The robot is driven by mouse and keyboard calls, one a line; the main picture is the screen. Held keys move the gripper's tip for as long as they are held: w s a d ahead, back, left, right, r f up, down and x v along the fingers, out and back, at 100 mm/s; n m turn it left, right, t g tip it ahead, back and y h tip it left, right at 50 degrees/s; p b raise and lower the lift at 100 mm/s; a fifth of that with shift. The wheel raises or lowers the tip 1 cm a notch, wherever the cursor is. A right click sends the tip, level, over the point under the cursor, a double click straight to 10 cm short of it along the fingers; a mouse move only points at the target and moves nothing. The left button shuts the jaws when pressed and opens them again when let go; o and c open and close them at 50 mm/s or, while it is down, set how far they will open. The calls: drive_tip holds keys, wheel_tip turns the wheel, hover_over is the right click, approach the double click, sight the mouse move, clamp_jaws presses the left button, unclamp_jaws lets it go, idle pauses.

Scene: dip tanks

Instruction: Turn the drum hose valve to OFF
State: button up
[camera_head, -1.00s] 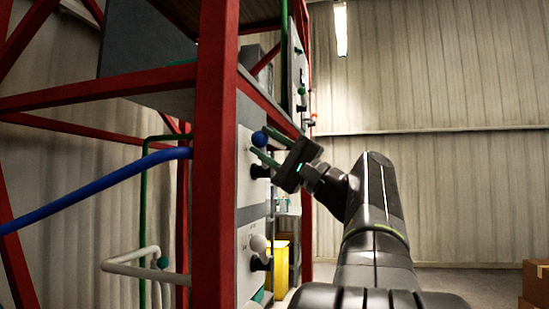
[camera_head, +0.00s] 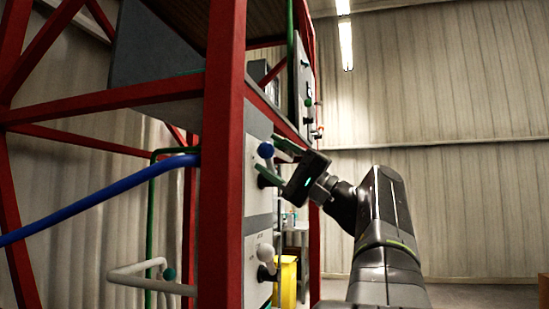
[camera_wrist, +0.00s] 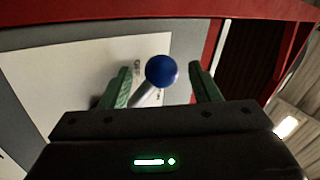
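A valve lever with a blue ball knob (camera_head: 265,150) stands out from a pale panel (camera_head: 257,206) on the red frame. In the wrist view the blue knob (camera_wrist: 161,71) and its grey stem sit between the green fingers of my gripper, with gaps on both sides. My gripper (camera_head: 279,158) is open around the knob and not closed on it. A second lever with a white ball knob (camera_head: 265,252) is lower on the same rack. Which lever is the drum hose valve cannot be read from labels.
A red post (camera_head: 221,150) stands close left of the panel. A blue pipe (camera_head: 95,205) and a white pipe (camera_head: 150,282) run in from the left. A green-knobbed valve (camera_head: 308,102) is higher and farther back.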

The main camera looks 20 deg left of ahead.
drive_tip(key=shift+s, duration=0.1)
drive_tip(key=v, duration=1.3)
drive_tip(key=shift+d+f+p, duration=0.15)
drive_tip(key=shift+d+p, duration=0.2)
drive_tip(key=shift+p, duration=0.05)
drive_tip(key=shift+a, duration=0.15)
drive_tip(key=x, duration=1.3)
drive_tip(key=shift+a+r+b, duration=0.2)
drive_tip(key=shift+a+b, duration=0.1)
drive_tip(key=shift+b, duration=0.1)
